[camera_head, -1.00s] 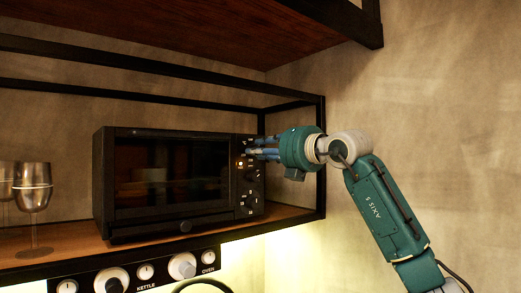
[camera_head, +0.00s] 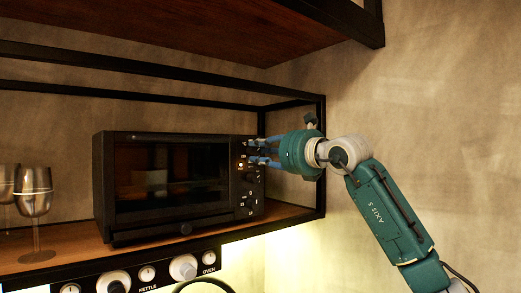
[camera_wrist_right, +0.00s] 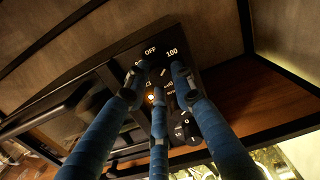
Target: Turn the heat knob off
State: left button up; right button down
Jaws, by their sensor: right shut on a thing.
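A black toaster oven (camera_head: 170,180) stands on the shelf, its control panel on the right side of its front. The upper dial, taken as the heat knob (camera_wrist_right: 160,76), is largely hidden by my fingers. "OFF" and "100" marks show around it in the wrist view, and a small orange light glows below it. My right gripper (camera_head: 262,152) reaches in from the right with its blue fingers around this knob, shut on it. Another knob (camera_head: 250,202) sits lower on the panel. My left gripper is not in view.
Metal goblets (camera_head: 33,190) stand left of the oven on the wooden shelf (camera_head: 285,213). A black shelf frame (camera_head: 320,160) rises close to my right gripper. Below is a panel with white knobs (camera_head: 183,267) labelled KETTLE and OVEN.

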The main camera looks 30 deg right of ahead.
jog(key=n, duration=0.2)
jog(key=n+p, duration=0.1)
jog(key=n, duration=0.2)
jog(key=shift+f+n+p, duration=0.25)
jog(key=shift+n+p, duration=0.05)
jog(key=n+p, duration=0.1)
jog(key=n, duration=0.3)
jog(key=shift+n, duration=0.4)
jog(key=c, duration=1.6)
grip_release()
jog(key=shift+c, duration=0.2)
jog(key=shift+o, duration=0.9)
jog(key=shift+r, duration=0.15)
jog(key=shift+s, duration=0.1)
